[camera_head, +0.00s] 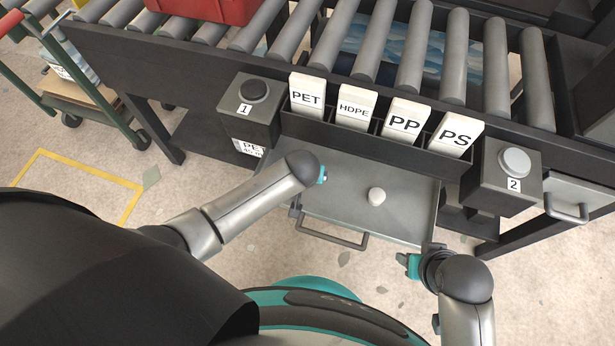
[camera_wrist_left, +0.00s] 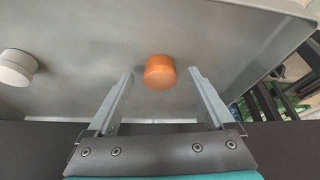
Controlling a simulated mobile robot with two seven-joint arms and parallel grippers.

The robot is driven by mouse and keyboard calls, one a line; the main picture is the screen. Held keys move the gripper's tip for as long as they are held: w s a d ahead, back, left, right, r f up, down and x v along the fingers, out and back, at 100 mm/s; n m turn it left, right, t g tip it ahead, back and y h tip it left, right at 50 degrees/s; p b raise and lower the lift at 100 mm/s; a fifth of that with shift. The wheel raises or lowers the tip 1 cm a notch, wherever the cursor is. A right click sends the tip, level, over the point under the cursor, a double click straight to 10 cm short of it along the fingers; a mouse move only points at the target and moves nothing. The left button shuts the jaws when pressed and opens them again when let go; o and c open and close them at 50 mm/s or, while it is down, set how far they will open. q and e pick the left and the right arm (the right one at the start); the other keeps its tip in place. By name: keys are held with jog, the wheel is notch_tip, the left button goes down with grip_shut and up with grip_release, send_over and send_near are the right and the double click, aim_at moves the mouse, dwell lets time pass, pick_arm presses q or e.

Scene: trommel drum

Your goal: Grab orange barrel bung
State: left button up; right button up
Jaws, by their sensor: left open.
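The orange barrel bung (camera_wrist_left: 159,71) is a short round cap on the grey metal drawer floor. It stands at the fingertips of my left gripper (camera_wrist_left: 161,76), in the gap between them, with room on both sides. The gripper is open and its fingers do not close on the bung. In the head view my left forearm reaches over the open drawer (camera_head: 410,212), and the orange bung is hidden there. My right gripper (camera_head: 428,253) is by the drawer's front right corner; its fingers are mostly hidden by the wrist.
A white bung (camera_head: 377,196) lies in the drawer, also seen in the left wrist view (camera_wrist_left: 17,67). The drawer handle (camera_head: 331,238) is in front.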

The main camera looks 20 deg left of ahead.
pick_arm(q)
jog(key=shift+w+f, duration=0.1)
grip_shut()
dwell(0.8)
jog(key=shift+r, duration=0.2)
